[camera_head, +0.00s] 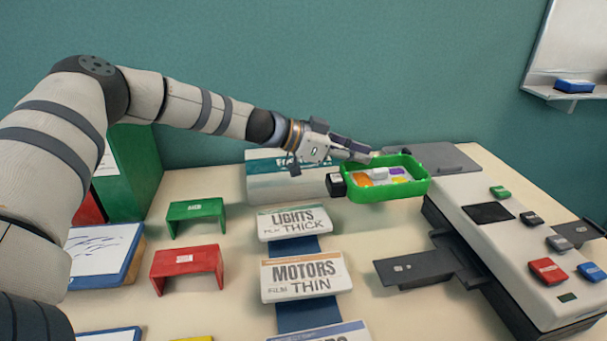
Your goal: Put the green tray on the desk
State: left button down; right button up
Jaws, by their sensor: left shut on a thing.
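The green tray (408,187) is a small open box with rounded corners, holding orange, white, purple and yellow pieces. It is at the back of the desk (400,321), beside the rear end of a long white machine. My left gripper (352,166) reaches in from the left and is shut on the tray's left end; a dark finger shows at that side. The tray looks about level. I cannot tell whether its underside touches the desk or hangs just above it. My right gripper is not in view.
The white machine (512,250) with coloured buttons fills the right side; its dark side tray (416,269) juts left. Green (196,214) and red (187,266) stands are at left. A white box (282,184) is behind.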

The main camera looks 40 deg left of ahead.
pick_arm(q)
notch_tip(320, 180, down, 9)
jog(key=b, duration=0.2)
jog(key=shift+r+b, duration=0.1)
jog(key=shift+b, duration=0.25)
jog(key=shift+r, duration=0.2)
jog(key=c, duration=2)
grip_release()
jog(key=shift+c, duration=0.2)
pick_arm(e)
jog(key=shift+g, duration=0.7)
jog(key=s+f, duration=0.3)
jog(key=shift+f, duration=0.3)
